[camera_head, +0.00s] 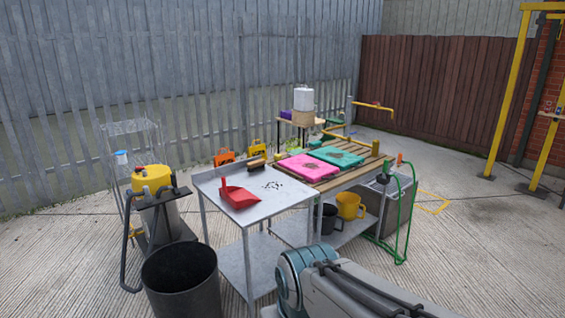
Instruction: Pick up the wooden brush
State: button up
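The wooden brush (256,162) appears to be a small tan-and-dark piece near the back edge of the metal table (222,213). It is too small to make out its bristles clearly. A red dustpan (238,196) lies in front of it on the same table, apart from it. Dark specks (272,185) are scattered on the tabletop to the right of the dustpan. Part of my arm shows at the bottom of the picture, in front of the tables. My gripper is not in view.
A wooden slatted table (352,176) adjoins on the right, with folded pink (306,167) and teal (335,156) cloth-like items. A black bin (181,283) and a yellow-topped vacuum (151,179) stand left. Concrete floor at right is largely open.

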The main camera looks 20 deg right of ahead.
aim_at(259, 164)
jog(key=z, duration=0.9)
jog(key=i, duration=1.1)
jog(key=z, duration=0.55)
jog(key=i, duration=1.55)
jog(key=u, duration=1.15)
jog(key=i, duration=1)
jog(key=u, duration=0.95)
